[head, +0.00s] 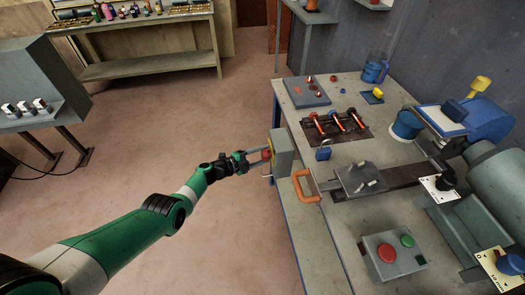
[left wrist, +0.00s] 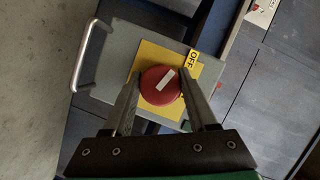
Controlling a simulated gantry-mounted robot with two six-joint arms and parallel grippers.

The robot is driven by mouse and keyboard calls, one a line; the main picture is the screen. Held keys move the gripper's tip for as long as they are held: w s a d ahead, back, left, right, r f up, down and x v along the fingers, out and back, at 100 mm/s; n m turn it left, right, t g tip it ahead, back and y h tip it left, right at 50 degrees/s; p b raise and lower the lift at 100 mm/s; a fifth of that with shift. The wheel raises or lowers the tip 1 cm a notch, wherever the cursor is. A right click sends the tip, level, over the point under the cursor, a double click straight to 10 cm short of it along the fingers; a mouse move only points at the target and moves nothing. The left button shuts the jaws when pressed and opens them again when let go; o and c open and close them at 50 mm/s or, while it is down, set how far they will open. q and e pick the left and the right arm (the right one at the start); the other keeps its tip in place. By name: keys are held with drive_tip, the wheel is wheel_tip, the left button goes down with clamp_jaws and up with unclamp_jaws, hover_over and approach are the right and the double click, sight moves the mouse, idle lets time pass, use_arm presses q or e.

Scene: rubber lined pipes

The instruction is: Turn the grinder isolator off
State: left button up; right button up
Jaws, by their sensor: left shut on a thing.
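The grinder isolator is a grey box (head: 282,153) on the left side of the workbench in the head view. In the left wrist view its yellow plate (left wrist: 150,57) carries a round red knob (left wrist: 152,93) with a white bar. The bar slants up and right, roughly toward a yellow OFF label (left wrist: 193,60) at the plate's corner. My left gripper (head: 260,157) reaches the box's face. Its two fingers are shut on the red knob, one on each side. Other markings on the plate are hidden or not readable. My right gripper is not in view.
A metal bar handle (left wrist: 88,58) stands out from the box beside the knob. An orange handle (head: 306,186) juts from the bench edge nearby. A control box (head: 394,256) with red and green buttons sits on the bench. Open floor (head: 150,130) lies left of it.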

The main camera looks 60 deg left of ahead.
use_arm(q)
drive_tip(key=shift+n+g+h+p, duration=0.3)
drive_tip(key=shift+n+g+h, duration=0.15)
drive_tip(key=shift+n, duration=1.05)
drive_tip(key=o, duration=1.4)
drive_tip(key=shift+c, duration=0.2)
drive_tip(key=p+v, duration=0.9)
drive_tip(key=v, duration=0.2)
drive_tip(key=shift+s+r, duration=0.2)
drive_tip(key=shift+s, duration=0.1)
